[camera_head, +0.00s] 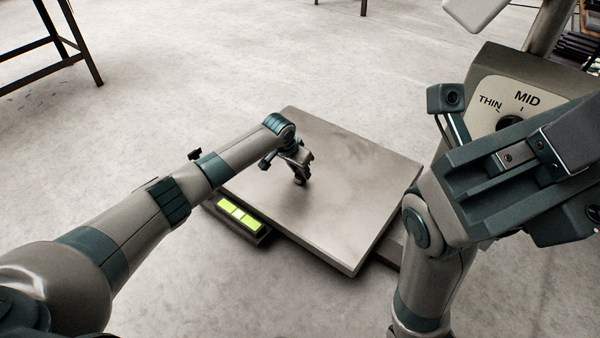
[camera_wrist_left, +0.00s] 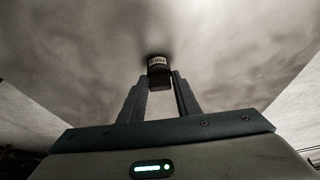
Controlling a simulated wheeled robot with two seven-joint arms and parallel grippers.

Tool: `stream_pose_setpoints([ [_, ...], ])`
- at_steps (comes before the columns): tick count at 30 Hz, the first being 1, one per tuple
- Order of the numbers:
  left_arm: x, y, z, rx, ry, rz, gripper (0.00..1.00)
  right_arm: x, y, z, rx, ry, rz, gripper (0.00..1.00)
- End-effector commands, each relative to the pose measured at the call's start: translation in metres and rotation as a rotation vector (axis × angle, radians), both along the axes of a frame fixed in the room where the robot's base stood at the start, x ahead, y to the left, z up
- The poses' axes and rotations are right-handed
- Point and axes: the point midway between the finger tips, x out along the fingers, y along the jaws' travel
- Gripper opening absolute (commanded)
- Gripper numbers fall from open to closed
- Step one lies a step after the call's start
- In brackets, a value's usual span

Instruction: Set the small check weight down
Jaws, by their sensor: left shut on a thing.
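The small check weight (camera_wrist_left: 158,63) is a dark little block with a pale label band, seen at the fingertips in the left wrist view. My left gripper (camera_wrist_left: 159,82) is shut on it. In the head view my left gripper (camera_head: 301,178) points down over the middle of the platform scale's metal plate (camera_head: 345,235). The weight is mostly hidden there by the gripper. I cannot tell whether it touches the plate. My right arm fills the right of the head view, and its fingertips cannot be made out.
The scale's lit green display (camera_head: 239,216) sits at the plate's near left edge. A machine panel (camera_head: 510,95) marked THIN and MID stands at the right, partly behind my right arm. A dark-legged table (camera_head: 75,45) is at the far left. The plate around the gripper is clear.

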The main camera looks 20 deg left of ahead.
Motion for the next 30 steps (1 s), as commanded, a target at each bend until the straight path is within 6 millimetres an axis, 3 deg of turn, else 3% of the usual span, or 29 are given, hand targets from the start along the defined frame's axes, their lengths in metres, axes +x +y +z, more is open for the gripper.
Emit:
stream_pose_setpoints([
  [9, 0.000, 0.000, 0.000, 0.000, -0.001, 0.000, 0.00, -0.001, 0.000, 0.002, 0.002, -0.002, 0.002, 0.00],
  [10, 0.000, 0.000, -0.001, 0.000, 0.000, 0.000, 0.32, 0.000, 0.000, 0.002, 0.001, 0.001, 0.000, 0.00],
  [12, 0.000, 0.000, 0.000, 0.000, 0.000, -0.001, 0.48, 0.001, 0.001, 0.000, -0.002, 0.007, -0.001, 0.00],
  [23, 0.000, 0.000, 0.001, 0.001, 0.000, -0.001, 0.48, 0.004, 0.001, -0.003, -0.012, 0.015, -0.009, 0.00],
  [30, -0.005, 0.002, 0.017, 0.001, 0.000, -0.002, 0.48, 0.004, 0.001, 0.009, -0.008, 0.013, -0.017, 0.00],
])
